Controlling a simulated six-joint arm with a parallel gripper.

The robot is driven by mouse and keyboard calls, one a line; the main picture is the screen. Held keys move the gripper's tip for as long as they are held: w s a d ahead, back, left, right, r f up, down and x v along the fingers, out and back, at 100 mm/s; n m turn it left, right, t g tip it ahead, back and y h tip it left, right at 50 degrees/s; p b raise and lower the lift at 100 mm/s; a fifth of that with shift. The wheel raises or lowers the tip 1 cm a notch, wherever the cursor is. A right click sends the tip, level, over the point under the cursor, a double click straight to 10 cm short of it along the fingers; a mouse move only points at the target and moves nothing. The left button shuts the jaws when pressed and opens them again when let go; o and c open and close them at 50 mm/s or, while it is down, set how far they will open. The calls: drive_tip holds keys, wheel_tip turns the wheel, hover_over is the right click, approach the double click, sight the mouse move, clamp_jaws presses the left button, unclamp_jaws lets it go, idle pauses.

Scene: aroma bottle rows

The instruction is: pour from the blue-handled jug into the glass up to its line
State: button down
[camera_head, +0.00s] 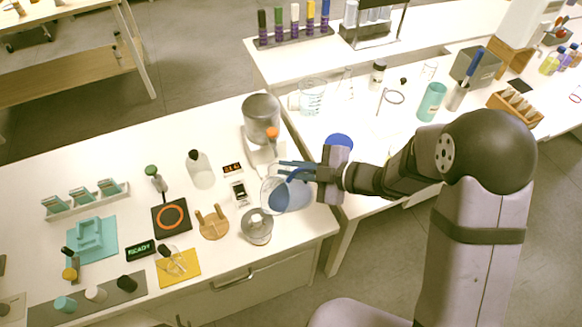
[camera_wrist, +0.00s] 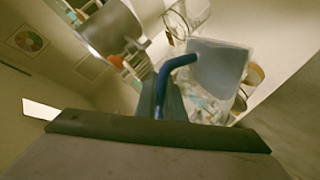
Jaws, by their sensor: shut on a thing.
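The blue-handled jug (camera_head: 286,196) is clear, with blue in its lower right part. It is held up near the right end of the near table, tilted, with its mouth toward the left. My gripper (camera_head: 296,172) is shut on its handle. In the wrist view the blue handle (camera_wrist: 178,64) runs between my fingers (camera_wrist: 160,103) to the pale jug body (camera_wrist: 218,68). A clear, round glass (camera_head: 256,228) stands on the table below and left of the jug. Its line and level are too small to make out. No stream is clearly visible.
A grey cylindrical device (camera_head: 261,112) stands behind the jug. A black pad with an orange ring (camera_head: 171,217) lies farther left. The table's front edge is close to the glass.

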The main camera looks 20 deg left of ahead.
drive_tip(key=shift+s+a+r+n+t+h, duration=0.2)
drive_tip(key=shift+s+r+n+t+h, duration=0.15)
drive_tip(key=shift+r, duration=0.25)
idle(0.5)
drive_tip(key=shift+w+d+f, duration=0.1)
drive_tip(key=shift+w, duration=0.1)
drive_tip(key=shift+s, duration=0.15)
idle(0.7)
drive_tip(key=shift+s+a+n+t+h+b, duration=0.35)
drive_tip(key=shift+s+n+b, duration=0.1)
drive_tip(key=shift+b, duration=0.15)
idle(3.5)
drive_tip(key=shift+s+a+r, duration=0.1)
drive_tip(key=shift+s+r, duration=0.1)
idle(1.6)
